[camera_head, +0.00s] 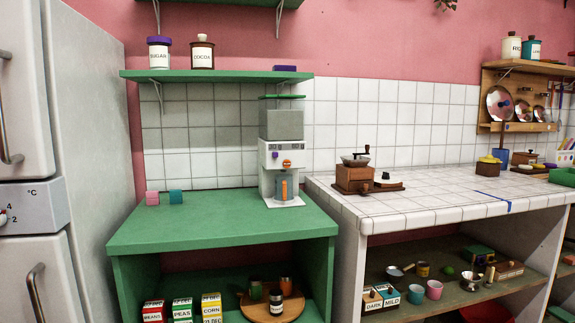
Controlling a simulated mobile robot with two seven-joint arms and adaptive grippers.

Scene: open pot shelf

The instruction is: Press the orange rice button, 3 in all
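A white and grey dispenser (268,153) stands on the green counter, below and to the right of the wall shelf. On its front panel is an orange round button (287,163), with a small purple one (274,155) to its upper left. A blue-grey cup with an orange mark (284,187) stands in the bay under the panel, on the dispenser's white base. The writing on the panel is too small to read. Neither of my grippers is in view.
A wooden grinder (355,176) stands on the tiled counter to the right. A white fridge (30,120) bounds the left.

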